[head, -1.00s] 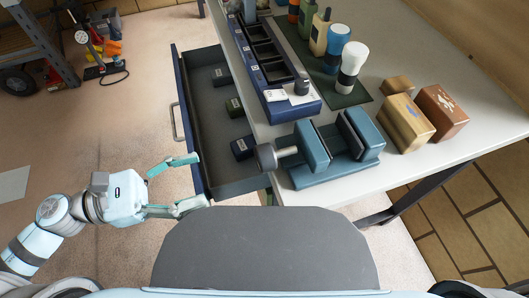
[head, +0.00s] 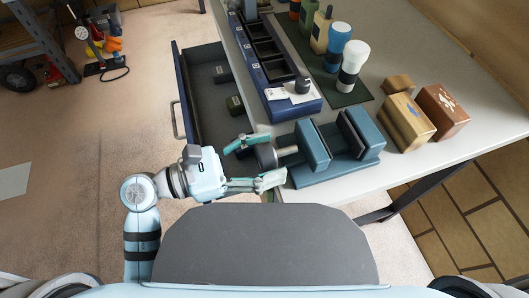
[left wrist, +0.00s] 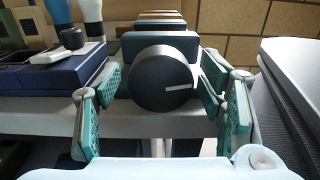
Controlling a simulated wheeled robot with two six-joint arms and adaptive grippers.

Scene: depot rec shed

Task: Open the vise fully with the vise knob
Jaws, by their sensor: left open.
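The blue vise (head: 335,152) sits on the near edge of the table, its two jaws apart with a narrow gap between them. Its dark round vise knob (head: 266,157) sticks out on the left side, past the table edge. In the left wrist view the vise knob (left wrist: 163,79) faces the camera, with a pale line pointing right. My left gripper (head: 257,163) is open, with its teal fingers on either side of the knob. In the left wrist view the left finger looks clear of it; the right one is close, and I cannot tell if it touches. My right gripper is not in view.
An open drawer (head: 203,134) extends left beneath the table (head: 400,70). A blue organizer tray (head: 292,110) with a small dark knob stands behind the vise. A wooden block (head: 404,124) and a brown block (head: 441,110) stand to its right. Several bottles stand farther back.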

